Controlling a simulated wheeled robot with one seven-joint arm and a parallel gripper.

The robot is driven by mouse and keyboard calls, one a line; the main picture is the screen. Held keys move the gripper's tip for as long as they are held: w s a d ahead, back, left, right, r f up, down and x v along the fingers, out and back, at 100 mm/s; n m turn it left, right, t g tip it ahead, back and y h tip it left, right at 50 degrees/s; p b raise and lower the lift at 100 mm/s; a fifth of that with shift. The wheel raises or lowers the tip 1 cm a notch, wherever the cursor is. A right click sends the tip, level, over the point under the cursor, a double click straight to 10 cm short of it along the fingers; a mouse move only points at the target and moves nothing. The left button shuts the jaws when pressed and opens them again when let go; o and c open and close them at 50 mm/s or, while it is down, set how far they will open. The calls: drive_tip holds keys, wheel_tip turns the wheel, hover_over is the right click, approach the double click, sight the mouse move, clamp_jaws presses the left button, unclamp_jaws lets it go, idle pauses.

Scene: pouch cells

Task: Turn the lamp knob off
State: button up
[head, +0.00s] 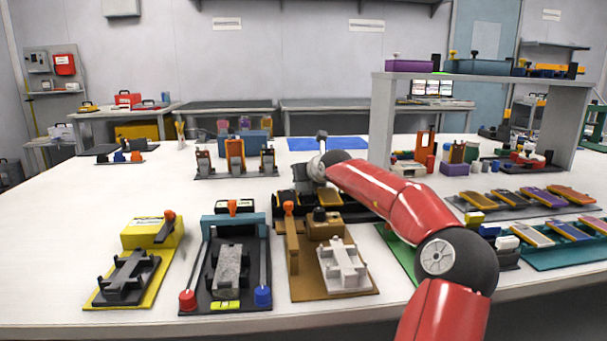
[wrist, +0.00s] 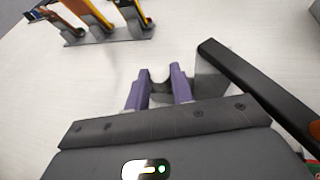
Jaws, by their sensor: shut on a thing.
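In the wrist view, the two purple fingers of my gripper (wrist: 162,75) are closed on a small dark round thing, which looks like the lamp knob (wrist: 160,88). Only part of it shows between the fingers. In the head view, my gripper (head: 302,180) points down at a black fixture (head: 350,207) in the middle of the table, behind the brown station. The fingertips and the knob are hidden there by my red arm and the gripper body. I cannot make out the lamp or which way the knob is turned.
A dark bar (wrist: 262,98) and a grey plate stand close right of the fingers in the wrist view. The brown station (head: 335,285), a blue-framed station (head: 235,270) and a yellow one (head: 128,275) line the front. A grey shelf (head: 383,120) stands at right.

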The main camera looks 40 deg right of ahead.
idle(0.4)
drive_tip(key=o, duration=1)
